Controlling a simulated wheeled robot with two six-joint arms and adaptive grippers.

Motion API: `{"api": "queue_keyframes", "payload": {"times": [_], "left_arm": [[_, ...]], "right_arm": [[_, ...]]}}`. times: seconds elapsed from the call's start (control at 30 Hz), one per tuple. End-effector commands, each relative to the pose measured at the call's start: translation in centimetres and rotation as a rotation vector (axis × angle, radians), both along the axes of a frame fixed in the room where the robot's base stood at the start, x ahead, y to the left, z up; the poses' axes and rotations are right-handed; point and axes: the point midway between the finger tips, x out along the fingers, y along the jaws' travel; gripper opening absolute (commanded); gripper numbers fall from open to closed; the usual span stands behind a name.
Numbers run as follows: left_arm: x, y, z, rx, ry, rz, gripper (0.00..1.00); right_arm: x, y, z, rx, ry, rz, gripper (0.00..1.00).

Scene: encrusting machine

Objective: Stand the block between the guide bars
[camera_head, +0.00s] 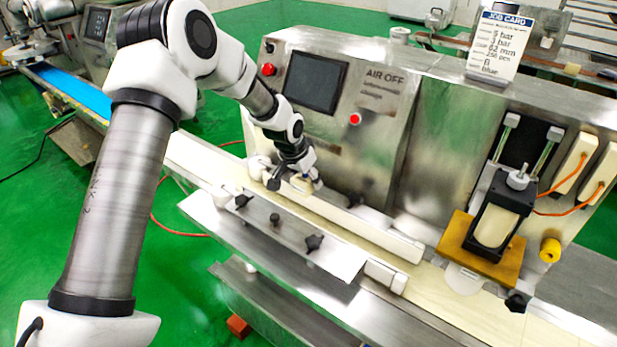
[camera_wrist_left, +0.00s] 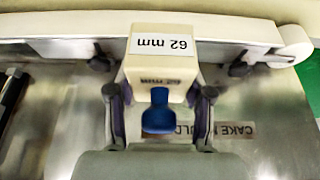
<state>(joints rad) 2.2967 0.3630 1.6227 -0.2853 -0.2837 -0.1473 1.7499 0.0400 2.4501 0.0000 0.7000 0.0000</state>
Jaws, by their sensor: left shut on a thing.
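The block is cream with a "62 mm" label and a blue knob; it shows in the left wrist view (camera_wrist_left: 165,68) and as a small cream patch in the head view (camera_head: 302,184). My left gripper (camera_wrist_left: 160,105) is shut on it, one finger on each side. In the head view that gripper (camera_head: 293,182) is over the left part of the guide bars. The far white guide bar (camera_head: 365,228) runs along the belt; a nearer bar end (camera_head: 385,276) shows beside the steel plate. I cannot tell whether the block touches the belt. My right gripper is out of view.
The machine's control panel (camera_head: 316,80) stands behind the bars. Black knobs (camera_head: 314,242) stick up from the near steel plate. At the right is a stamping unit (camera_head: 497,225) over an orange plate (camera_head: 455,238). A job card (camera_head: 498,45) stands on top.

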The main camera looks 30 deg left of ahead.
Motion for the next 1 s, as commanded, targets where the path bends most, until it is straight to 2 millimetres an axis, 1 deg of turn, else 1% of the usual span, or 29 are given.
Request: {"api": "queue_keyframes", "payload": {"times": [0.03, 0.33, 0.57, 1.0], "left_arm": [[0.0, 0.0, -1.1, 0.0, 0.0, 0.0, 0.0], [0.0, 0.0, -4.3, 0.0, -0.001, 0.0, 0.0], [0.0, 0.0, -6.6, 0.0, 0.0, 0.0, 0.0], [0.0, 0.0, -11.3, 0.0, 0.0, 0.0, 0.0]], "right_arm": [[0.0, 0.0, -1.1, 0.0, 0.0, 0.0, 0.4], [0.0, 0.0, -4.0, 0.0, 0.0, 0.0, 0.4], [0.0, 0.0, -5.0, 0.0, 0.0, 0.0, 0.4], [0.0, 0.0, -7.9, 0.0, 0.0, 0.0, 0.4]]}}
